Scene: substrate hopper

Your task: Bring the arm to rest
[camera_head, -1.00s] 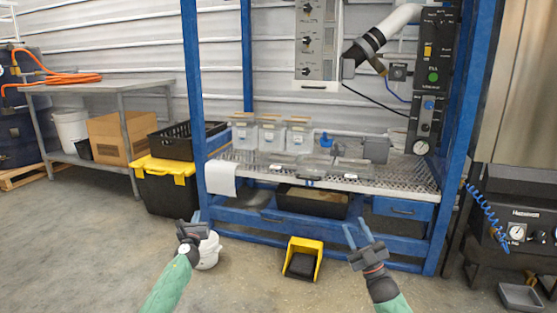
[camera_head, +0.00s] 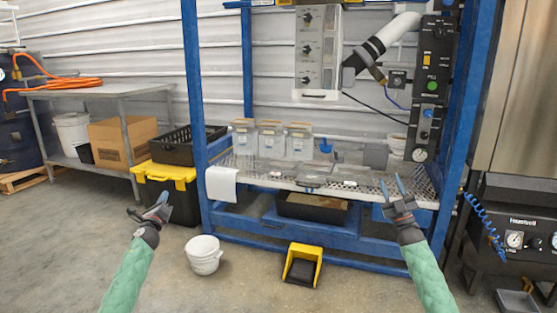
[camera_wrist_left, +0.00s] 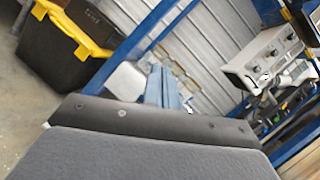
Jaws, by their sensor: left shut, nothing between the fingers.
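My left arm reaches in from the lower left of the head view, with a green sleeve. Its gripper (camera_head: 163,199) is shut and empty, held over the floor in front of the black bin. In the left wrist view its fingers (camera_wrist_left: 162,86) show together with nothing between them. My right arm comes in from the lower right. Its gripper (camera_head: 393,186) points up in front of the rack's right front edge, with its two fingers apart and nothing seen between them.
The blue rack (camera_head: 193,100) holds a mesh shelf with several clear containers (camera_head: 270,141). A white bucket (camera_head: 204,257) and a yellow-black scoop bin (camera_head: 303,265) stand on the floor. A black bin with yellow lid (camera_head: 165,173) is at left. The floor at front left is clear.

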